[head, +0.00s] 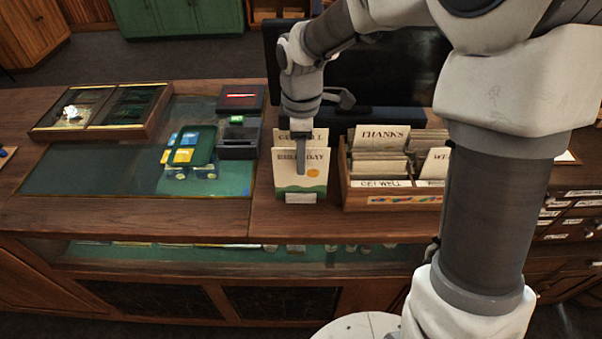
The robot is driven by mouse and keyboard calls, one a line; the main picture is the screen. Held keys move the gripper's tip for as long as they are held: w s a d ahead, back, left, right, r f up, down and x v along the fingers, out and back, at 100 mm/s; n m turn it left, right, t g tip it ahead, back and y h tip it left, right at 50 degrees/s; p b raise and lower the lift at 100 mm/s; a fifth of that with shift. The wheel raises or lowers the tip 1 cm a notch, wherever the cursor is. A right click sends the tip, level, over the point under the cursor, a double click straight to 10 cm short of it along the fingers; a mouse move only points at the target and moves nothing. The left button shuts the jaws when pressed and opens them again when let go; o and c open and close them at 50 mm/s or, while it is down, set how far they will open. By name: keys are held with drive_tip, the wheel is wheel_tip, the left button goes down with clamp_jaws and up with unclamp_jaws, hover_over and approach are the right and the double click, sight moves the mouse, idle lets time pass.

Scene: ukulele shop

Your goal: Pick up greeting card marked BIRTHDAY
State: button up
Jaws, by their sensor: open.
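The greeting card marked BIRTHDAY (313,171) stands upright in a small holder on the wooden counter. It is pale, with an orange spot and a green band along the bottom, and a small blank label sits below it. A GET WELL card (320,136) stands right behind it, its top edge showing above. My gripper (301,158) points down at the cards and is open. One finger hangs in front of the BIRTHDAY lettering and hides part of it. I cannot tell whether it touches the card, and the other finger is not clearly visible.
A wooden card box (392,196) with THANKS and other cards stands close on the right. A black card terminal (239,138) and a green tray (192,146) are to the left, with a glass-topped case (103,108) farther left. A dark monitor (385,75) stands behind.

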drive_tip(key=shift+f, duration=0.65)
clamp_jaws()
drive_tip(key=shift+r, duration=0.1)
